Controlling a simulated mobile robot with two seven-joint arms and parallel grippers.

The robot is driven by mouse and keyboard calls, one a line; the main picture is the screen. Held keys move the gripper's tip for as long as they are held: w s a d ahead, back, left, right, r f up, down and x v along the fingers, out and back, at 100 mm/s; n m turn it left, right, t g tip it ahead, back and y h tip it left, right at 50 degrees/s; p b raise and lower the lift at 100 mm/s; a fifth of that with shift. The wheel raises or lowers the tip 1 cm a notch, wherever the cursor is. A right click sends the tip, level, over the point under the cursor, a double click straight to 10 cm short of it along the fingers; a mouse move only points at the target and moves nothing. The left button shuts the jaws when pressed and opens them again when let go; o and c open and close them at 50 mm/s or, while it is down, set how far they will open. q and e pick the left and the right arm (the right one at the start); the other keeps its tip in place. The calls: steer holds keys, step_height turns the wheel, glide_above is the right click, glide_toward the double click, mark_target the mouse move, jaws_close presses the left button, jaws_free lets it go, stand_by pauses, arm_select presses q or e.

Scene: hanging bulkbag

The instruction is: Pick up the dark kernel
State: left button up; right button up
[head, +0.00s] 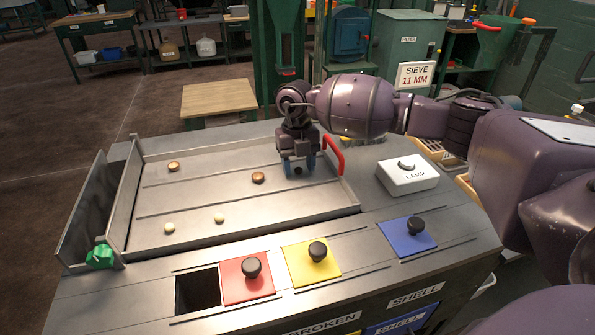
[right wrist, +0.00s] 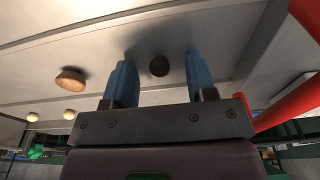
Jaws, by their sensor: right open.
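The dark kernel (right wrist: 159,66) lies on the grey metal tray (head: 235,192). In the right wrist view it shows between my two blue fingertips, a little beyond them. My right gripper (head: 298,166) is open and points down over the right part of the tray. Its spread fingers (right wrist: 157,75) hold nothing. In the head view a small dark spot between the fingers may be the kernel; the gripper largely hides it. My left gripper is in neither view.
Brown kernels (head: 258,177) and pale kernels (head: 169,227) lie left of the gripper. A red handle (head: 334,155) stands close on its right. A white LAMP box (head: 407,178) is farther right. Red (head: 247,281), yellow (head: 311,262) and blue (head: 404,238) knobbed lids lie in front, beside an open hole.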

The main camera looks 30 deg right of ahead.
steer(key=shift+c, duration=0.5)
jaws_close()
